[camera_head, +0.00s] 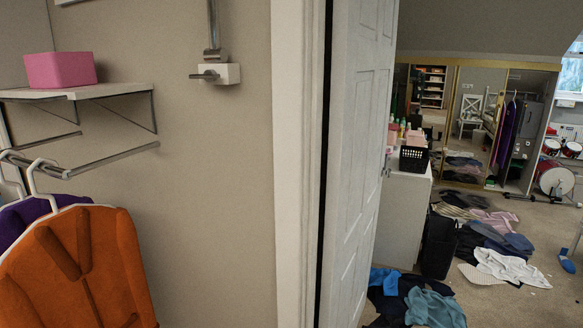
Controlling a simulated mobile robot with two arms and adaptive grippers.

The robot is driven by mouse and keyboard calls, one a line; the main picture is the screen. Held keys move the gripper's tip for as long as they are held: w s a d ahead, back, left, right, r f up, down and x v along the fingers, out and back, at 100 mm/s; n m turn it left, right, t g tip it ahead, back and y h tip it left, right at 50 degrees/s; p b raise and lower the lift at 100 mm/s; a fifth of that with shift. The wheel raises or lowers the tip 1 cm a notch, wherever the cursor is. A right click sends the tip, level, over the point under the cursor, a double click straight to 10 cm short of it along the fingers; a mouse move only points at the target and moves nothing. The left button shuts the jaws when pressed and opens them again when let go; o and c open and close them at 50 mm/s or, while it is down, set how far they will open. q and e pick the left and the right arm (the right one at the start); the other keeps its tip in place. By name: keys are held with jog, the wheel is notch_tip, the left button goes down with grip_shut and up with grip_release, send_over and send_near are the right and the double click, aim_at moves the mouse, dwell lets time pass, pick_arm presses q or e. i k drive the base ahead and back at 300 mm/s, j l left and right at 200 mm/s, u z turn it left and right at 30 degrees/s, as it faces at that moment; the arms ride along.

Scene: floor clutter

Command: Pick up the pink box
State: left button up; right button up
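A pink box (61,71) sits on a white wall shelf (120,89) at the upper left of the head view. It rests upright on the left part of the shelf. Neither of my grippers shows in this view, so I cannot see their state. A second, smaller pink shape (393,134) shows in the far room on a white cabinet, partly hidden by the door edge.
An orange garment (80,270) and a purple one hang from a metal rail (70,172) below the shelf. A white door (357,150) stands open at the middle. Clothes (510,266) lie scattered on the floor beyond, near a white cabinet (402,215).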

aim_at(56, 70)
jog(key=u, duration=1.4)
